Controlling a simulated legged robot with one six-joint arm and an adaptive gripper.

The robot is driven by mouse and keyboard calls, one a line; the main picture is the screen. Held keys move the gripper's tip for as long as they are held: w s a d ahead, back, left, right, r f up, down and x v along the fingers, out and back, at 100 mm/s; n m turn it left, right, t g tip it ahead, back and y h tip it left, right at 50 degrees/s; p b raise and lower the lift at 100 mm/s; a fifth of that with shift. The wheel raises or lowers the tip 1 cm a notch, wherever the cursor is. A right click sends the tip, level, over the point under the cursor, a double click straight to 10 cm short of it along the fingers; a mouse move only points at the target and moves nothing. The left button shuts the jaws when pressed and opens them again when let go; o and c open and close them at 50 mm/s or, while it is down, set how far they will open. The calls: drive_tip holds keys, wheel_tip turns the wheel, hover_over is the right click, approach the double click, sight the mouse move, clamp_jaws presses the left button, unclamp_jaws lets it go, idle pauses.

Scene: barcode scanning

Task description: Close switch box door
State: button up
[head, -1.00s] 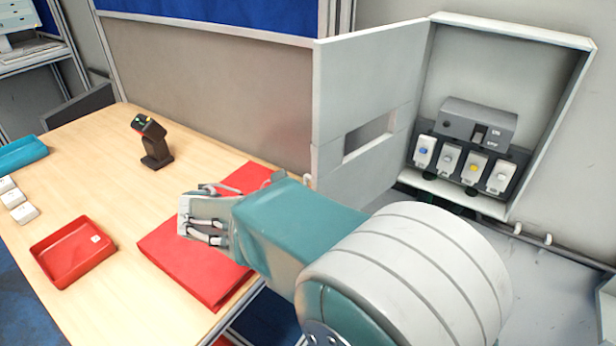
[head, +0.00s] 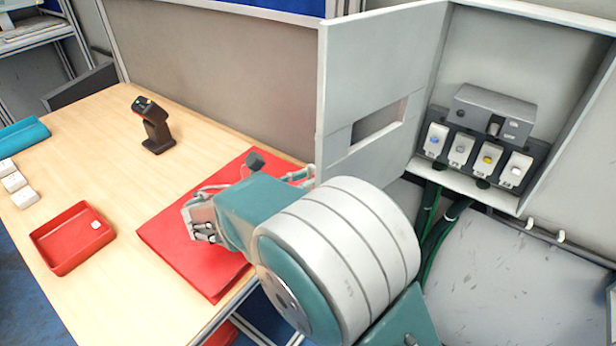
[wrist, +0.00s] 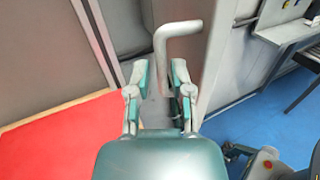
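The switch box (head: 545,65) is on the wall at the right of the head view, with its interior exposed. Its grey door (head: 380,65) stands open, swung out to the left, with a rectangular cutout. In the wrist view a bent grey handle (wrist: 180,29) sticks out beside a tall pale panel edge that looks like the door. My gripper (wrist: 157,76) is open, with its fingers apart on either side of the handle's lower end. Contact cannot be told. In the head view my wrist is low beside the door's lower left edge, and the handle is not clearly visible.
Several switches (head: 487,157) sit inside the box, with cables below.

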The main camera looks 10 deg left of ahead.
drive_tip(key=shift+w+d, duration=0.5)
drive_tip(key=shift+d, duration=0.05)
clamp_jaws()
drive_tip(key=shift+s, duration=0.1)
